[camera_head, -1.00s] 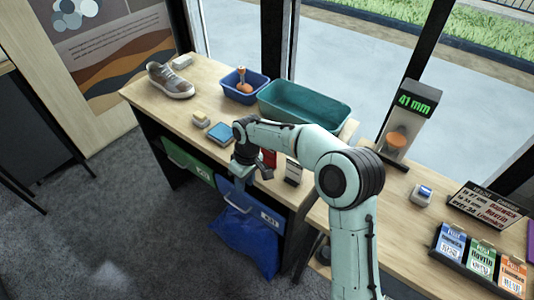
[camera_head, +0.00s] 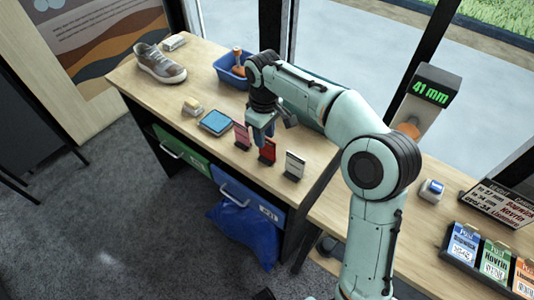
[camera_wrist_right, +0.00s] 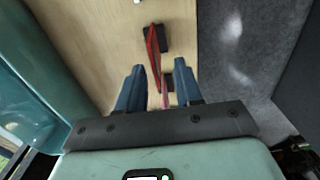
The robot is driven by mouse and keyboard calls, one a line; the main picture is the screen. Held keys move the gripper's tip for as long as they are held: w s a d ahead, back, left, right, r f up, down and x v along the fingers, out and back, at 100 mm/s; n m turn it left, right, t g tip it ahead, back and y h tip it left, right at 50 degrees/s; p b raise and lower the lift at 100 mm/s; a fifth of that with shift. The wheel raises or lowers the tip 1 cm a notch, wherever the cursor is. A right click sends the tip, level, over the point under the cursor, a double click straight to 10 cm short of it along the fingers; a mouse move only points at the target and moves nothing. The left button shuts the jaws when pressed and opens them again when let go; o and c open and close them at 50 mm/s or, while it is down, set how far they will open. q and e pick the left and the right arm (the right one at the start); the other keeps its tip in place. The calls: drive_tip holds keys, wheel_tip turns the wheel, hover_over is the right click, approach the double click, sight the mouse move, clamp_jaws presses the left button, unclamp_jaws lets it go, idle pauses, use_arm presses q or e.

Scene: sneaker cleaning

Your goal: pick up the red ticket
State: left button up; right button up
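The red ticket (camera_head: 267,150) stands upright in a small dark base near the front edge of the wooden counter, between a pink ticket (camera_head: 242,135) and a white ticket (camera_head: 294,165). My right gripper (camera_head: 263,134) is open above and just behind the red ticket in the head view, partly overlapping its top. In the right wrist view, the red ticket (camera_wrist_right: 153,45) shows nearly edge-on, lined up with the gap between the two blue fingers (camera_wrist_right: 159,75). Whether the fingertips reach down beside it I cannot tell. My left gripper is not in view.
A blue sponge-like pad (camera_head: 216,122) and a small yellowish block (camera_head: 192,107) lie left of the tickets. A grey sneaker (camera_head: 159,64) and a blue bin (camera_head: 231,70) stand farther back. My arm hides most of the teal basin (camera_wrist_right: 30,75).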

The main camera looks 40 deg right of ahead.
sight(267, 150)
drive_tip(key=f, duration=0.3)
drive_tip(key=f+b, duration=0.1)
drive_tip(key=f, duration=0.1)
drive_tip(key=shift+s+d+f, duration=0.1)
drive_tip(key=shift+d+f, duration=0.05)
drive_tip(key=shift+d, duration=0.2)
clamp_jaws()
